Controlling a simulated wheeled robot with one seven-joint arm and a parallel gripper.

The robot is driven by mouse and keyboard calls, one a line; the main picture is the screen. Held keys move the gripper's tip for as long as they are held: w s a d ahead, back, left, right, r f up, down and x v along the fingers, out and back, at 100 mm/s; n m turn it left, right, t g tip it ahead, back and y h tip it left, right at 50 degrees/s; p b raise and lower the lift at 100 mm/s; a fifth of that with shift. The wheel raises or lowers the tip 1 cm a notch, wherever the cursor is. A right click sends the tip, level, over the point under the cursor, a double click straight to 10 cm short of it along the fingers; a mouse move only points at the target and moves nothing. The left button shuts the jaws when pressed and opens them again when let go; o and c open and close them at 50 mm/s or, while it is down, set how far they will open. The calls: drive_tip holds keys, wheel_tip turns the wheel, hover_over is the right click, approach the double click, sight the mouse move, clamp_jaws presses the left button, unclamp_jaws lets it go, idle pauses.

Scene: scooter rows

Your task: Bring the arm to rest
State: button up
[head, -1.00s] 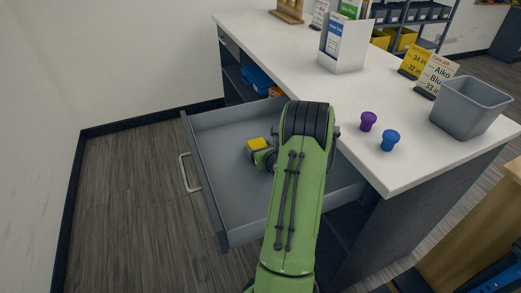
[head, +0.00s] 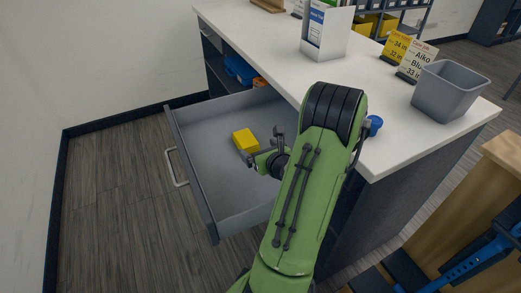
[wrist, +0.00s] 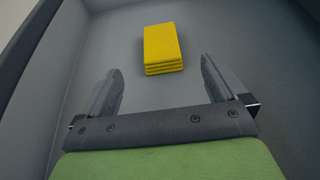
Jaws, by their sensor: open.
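My gripper (wrist: 161,85) is open and empty in the wrist view, its two fingers apart. A yellow block (wrist: 162,47), which looks like a stack of thin layers, lies on the drawer floor beyond the fingertips. In the head view my gripper (head: 255,160) is over the open grey drawer (head: 205,193). The yellow block (head: 245,141) lies in the drawer just past the gripper, apart from it as far as I can tell. My green arm reaches from the bottom of the picture and hides part of the drawer and the counter edge.
The white counter (head: 275,45) stands behind the drawer. On it are a blue knob-like piece (head: 374,125), partly behind my arm, a grey bin (head: 450,90), sign cards (head: 415,60) and a leaflet holder (head: 326,35). A wooden bench (head: 450,215) stands at right. Floor at left is clear.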

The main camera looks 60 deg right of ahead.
drive_tip(key=shift+s+a+r, duration=0.2)
drive_tip(key=shift+s+a, duration=0.05)
drive_tip(key=shift+s, duration=0.1)
idle(0.3)
